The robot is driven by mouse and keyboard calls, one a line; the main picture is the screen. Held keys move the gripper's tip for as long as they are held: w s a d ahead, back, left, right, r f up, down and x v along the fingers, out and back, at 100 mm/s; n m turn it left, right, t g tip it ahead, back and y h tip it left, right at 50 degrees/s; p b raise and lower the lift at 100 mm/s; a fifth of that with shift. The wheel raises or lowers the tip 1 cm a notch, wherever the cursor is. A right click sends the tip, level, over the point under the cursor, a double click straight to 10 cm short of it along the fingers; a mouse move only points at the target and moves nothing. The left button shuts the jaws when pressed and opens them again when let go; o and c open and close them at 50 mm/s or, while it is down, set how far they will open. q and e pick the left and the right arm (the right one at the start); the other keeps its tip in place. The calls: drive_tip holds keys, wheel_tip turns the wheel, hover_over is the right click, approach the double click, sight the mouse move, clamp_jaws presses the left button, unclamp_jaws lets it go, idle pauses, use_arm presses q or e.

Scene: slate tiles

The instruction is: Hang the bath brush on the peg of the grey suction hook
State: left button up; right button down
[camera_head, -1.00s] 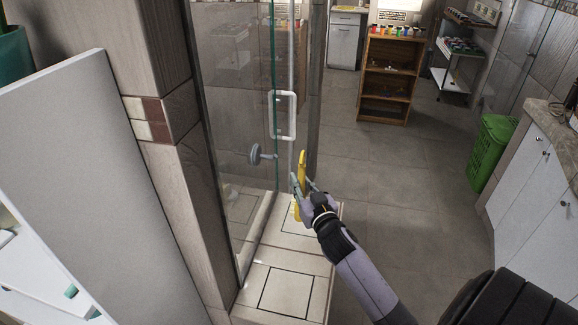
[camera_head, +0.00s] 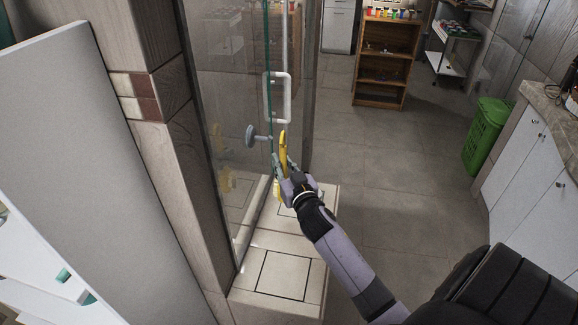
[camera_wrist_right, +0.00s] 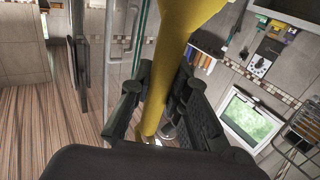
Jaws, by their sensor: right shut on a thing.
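The yellow bath brush (camera_head: 283,153) is held upright in my right gripper (camera_head: 281,178), whose fingers close around its handle. In the right wrist view the yellow brush (camera_wrist_right: 180,60) runs up between the two dark fingers of the gripper (camera_wrist_right: 163,115) and widens toward the top. The grey suction hook (camera_head: 250,135) is on the glass, a round base with a peg pointing right. The brush's upper part is just right of the peg end in the head view; I cannot tell whether they touch. My left gripper is not in view.
The glass shower door (camera_head: 232,120) carries a white handle (camera_head: 279,98) just above the brush. A tiled ledge (camera_head: 285,275) lies below. The floor between is clear.

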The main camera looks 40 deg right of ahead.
drive_tip(key=shift+w+a+f+b, duration=0.15)
drive_tip(key=shift+w+a+b, duration=0.15)
drive_tip(key=shift+w+a, duration=0.3)
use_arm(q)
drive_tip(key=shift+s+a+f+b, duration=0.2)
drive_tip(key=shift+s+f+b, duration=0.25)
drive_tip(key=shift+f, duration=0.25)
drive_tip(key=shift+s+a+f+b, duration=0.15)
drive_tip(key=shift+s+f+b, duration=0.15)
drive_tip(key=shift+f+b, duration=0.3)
use_arm(e)
drive_tip(key=shift+w+a+f, duration=0.25)
drive_tip(key=shift+w+a, duration=0.35)
drive_tip(key=shift+w, duration=0.15)
drive_tip(key=shift+w+a+f, duration=0.2)
drive_tip(key=shift+w+a, duration=0.35)
drive_tip(key=shift+w, duration=0.15)
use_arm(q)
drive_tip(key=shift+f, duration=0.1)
use_arm(e)
drive_tip(key=c, duration=1.4)
unclamp_jaws()
drive_tip(key=shift+c, duration=0.2)
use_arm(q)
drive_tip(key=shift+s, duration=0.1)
use_arm(e)
drive_tip(key=shift+s+a, duration=0.1)
